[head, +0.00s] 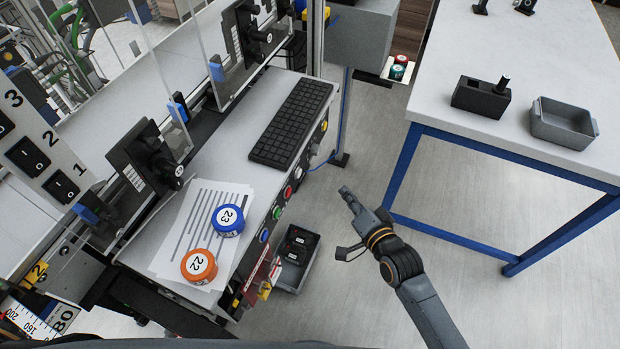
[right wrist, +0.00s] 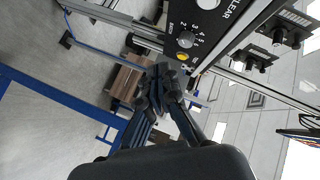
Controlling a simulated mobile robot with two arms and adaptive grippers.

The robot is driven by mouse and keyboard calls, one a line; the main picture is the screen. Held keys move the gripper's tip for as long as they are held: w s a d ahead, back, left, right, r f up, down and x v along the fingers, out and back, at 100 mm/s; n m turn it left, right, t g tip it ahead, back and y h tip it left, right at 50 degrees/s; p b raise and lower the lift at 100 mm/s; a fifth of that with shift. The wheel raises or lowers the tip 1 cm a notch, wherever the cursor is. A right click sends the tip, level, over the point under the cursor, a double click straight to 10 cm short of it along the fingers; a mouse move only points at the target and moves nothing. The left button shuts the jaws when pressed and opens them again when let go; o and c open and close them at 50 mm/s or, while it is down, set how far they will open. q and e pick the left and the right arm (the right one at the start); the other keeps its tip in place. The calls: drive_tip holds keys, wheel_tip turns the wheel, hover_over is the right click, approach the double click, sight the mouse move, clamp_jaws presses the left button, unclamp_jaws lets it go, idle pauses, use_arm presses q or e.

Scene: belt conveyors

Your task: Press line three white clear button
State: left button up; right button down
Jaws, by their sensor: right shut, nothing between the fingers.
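A row of coloured round buttons sits on the front face of the grey desk console, with a small white button (head: 298,172) above the red and green ones. I cannot read its label in the head view. In the right wrist view a dark control panel (right wrist: 215,30) shows the word CLEAR and a numbered selector knob (right wrist: 185,39); no white button can be made out there. My right gripper (head: 345,192) is shut and empty, in the air to the right of the console, apart from the buttons. Its fingers also show in the right wrist view (right wrist: 160,75). My left gripper is not in view.
A keyboard (head: 291,122), papers (head: 190,235), a blue round 23 piece (head: 228,221) and an orange 22 piece (head: 199,266) lie on the console. A dark bin (head: 296,258) stands below. A blue-legged table (head: 540,60) is at right; the floor between is clear.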

sight(299, 173)
drive_tip(key=shift+r, duration=0.9)
drive_tip(key=shift+a, duration=0.1)
drive_tip(key=w+a+b, duration=0.1)
drive_tip(key=w+a, duration=0.1)
drive_tip(key=a, duration=0.6)
drive_tip(key=shift+w+b, duration=0.3)
drive_tip(key=shift+w, duration=0.05)
drive_tip(key=shift+a, duration=0.15)
idle(0.6)
drive_tip(key=shift+w+a, duration=0.15)
drive_tip(key=shift+a, duration=0.15)
